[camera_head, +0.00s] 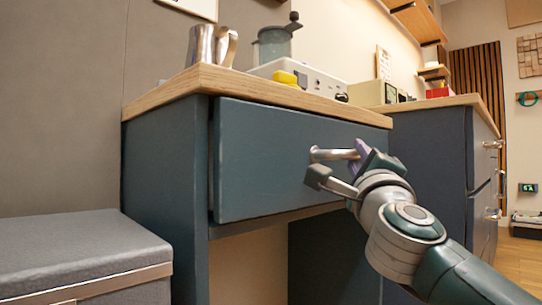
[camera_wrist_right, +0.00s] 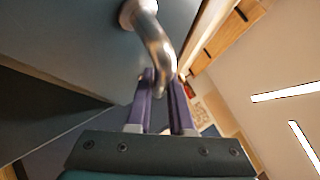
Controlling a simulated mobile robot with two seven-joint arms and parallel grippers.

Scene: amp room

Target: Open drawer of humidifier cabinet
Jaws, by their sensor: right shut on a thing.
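The humidifier cabinet (camera_head: 165,160) is dark teal with a light wooden top. Its wide drawer (camera_head: 265,160) sits under the top, and a dark gap shows along the drawer front's left edge. The drawer seems to stand slightly out. A metal bar handle (camera_head: 330,154) is on the drawer front. My right gripper (camera_head: 342,168) is shut on the handle, reaching in from the lower right. In the right wrist view, the purple fingers (camera_wrist_right: 162,95) lie on both sides of the curved handle (camera_wrist_right: 155,45). The handle's right end is hidden by the gripper. My left gripper is not in view.
A metal pitcher (camera_head: 204,45), a white device (camera_head: 318,80) and a yellow item (camera_head: 286,78) stand on the wooden top. A grey box (camera_head: 80,250) is at the lower left. Another teal cabinet (camera_head: 440,150) with handles stands behind to the right. Below the drawer is open space.

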